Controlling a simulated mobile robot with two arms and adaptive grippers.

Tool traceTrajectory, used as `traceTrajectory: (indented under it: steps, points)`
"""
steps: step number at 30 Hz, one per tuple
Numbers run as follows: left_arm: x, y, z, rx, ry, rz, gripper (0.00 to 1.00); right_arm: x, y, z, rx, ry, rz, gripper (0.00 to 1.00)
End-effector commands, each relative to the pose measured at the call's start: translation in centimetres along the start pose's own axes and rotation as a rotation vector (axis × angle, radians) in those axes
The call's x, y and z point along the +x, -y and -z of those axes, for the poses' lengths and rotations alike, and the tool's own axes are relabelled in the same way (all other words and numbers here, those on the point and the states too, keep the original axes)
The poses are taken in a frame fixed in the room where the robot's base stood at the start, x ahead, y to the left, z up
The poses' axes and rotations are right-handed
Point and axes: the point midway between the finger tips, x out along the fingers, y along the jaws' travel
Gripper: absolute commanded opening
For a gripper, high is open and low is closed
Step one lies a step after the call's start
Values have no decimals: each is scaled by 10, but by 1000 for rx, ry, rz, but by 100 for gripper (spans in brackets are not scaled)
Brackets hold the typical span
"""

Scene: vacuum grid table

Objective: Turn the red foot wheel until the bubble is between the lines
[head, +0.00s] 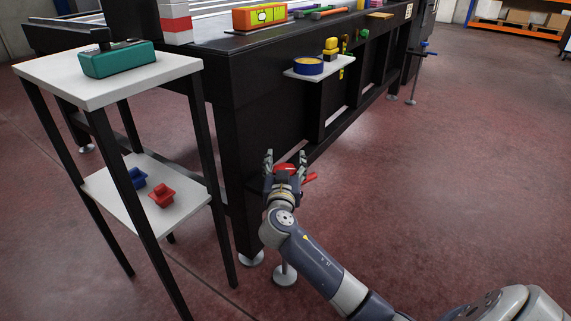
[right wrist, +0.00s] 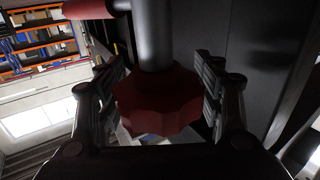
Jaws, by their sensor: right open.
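The red foot wheel (right wrist: 157,103) is a lobed knob on a dark vertical post in the right wrist view. It shows only partly in the head view (head: 285,168), behind my gripper. My right gripper (head: 285,157) is open, with one finger on each side of the wheel; gaps seem to show between the fingers and its rim. The orange level (head: 241,20) lies on the table's near edge. Its yellow-green vial (head: 265,15) faces me, but the bubble's place between the lines is too small to tell. My left gripper is out of view.
The black table (head: 232,122) stands on round metal feet (head: 285,275). A red handle (head: 311,177) sticks out beside the wheel. A small shelf (head: 318,72) juts from the table's side. A white-topped stand (head: 40,70) is at left. The floor at right is clear.

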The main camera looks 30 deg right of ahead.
Motion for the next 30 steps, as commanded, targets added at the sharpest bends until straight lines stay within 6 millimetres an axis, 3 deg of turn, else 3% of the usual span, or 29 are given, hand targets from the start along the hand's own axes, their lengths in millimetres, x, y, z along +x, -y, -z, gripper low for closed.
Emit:
traceTrajectory:
  steps: [11, 12, 17, 30]
  points:
    - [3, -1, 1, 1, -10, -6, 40, 9, 0, 0, 0, 0, 0, 62]
    - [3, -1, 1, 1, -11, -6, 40, 9, 0, 0, 0, 0, 0, 59]
    - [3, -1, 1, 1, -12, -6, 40, 8, 0, 0, 0, 0, 0, 24]
    - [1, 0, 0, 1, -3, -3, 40, 7, 1, -1, -1, 3, 1, 16]
